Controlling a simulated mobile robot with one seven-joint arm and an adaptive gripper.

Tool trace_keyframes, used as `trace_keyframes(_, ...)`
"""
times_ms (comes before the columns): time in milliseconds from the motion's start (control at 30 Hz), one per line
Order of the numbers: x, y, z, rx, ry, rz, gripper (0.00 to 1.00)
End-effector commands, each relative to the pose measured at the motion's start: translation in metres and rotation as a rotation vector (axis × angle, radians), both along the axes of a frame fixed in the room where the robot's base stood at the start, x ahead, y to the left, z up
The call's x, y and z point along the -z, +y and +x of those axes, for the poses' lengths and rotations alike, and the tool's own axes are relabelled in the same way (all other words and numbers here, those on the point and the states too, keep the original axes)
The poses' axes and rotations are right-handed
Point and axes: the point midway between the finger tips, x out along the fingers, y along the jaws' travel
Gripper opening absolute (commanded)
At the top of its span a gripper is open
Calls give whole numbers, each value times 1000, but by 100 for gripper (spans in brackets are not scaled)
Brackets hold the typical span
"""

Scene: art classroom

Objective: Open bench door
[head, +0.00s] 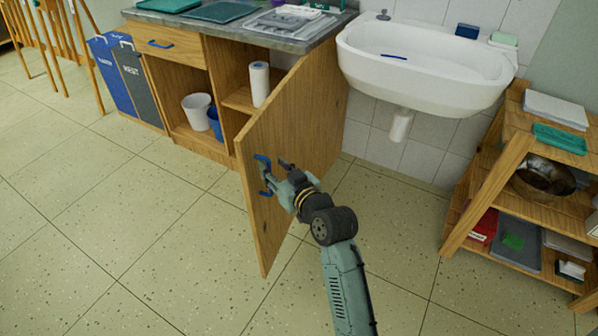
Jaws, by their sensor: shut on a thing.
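The wooden bench door (285,130) stands swung wide open, out from the right side of the wooden bench (222,50). Its free edge points toward the front of the picture. A blue handle (263,160) sits on the door's outer face near the free edge. My gripper (271,175) is at this handle and shut on it. Part of the handle and of the door face behind my gripper is hidden. The open cupboard shows a paper roll (260,84) on a shelf, and a white bucket (198,108) and a blue bucket (216,123) at the bottom.
A white sink (425,65) hangs on the wall right of the door. A wooden shelf rack (480,180) stands at the right. The tiled floor (130,220) in front and left is clear.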

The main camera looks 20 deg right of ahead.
Motion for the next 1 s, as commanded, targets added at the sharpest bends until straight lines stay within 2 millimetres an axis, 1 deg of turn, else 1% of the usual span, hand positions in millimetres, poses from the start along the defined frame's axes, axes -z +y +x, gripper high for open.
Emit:
trace_keyframes(33,-10,-10,-5,19,-23,-3,30)
trace_keyframes(300,-9,-26,-17,20,-20,-5,30)
trace_keyframes(733,-5,-46,-33,13,-13,-5,30)
trace_keyframes(1000,-4,-50,-37,13,-12,-5,30)
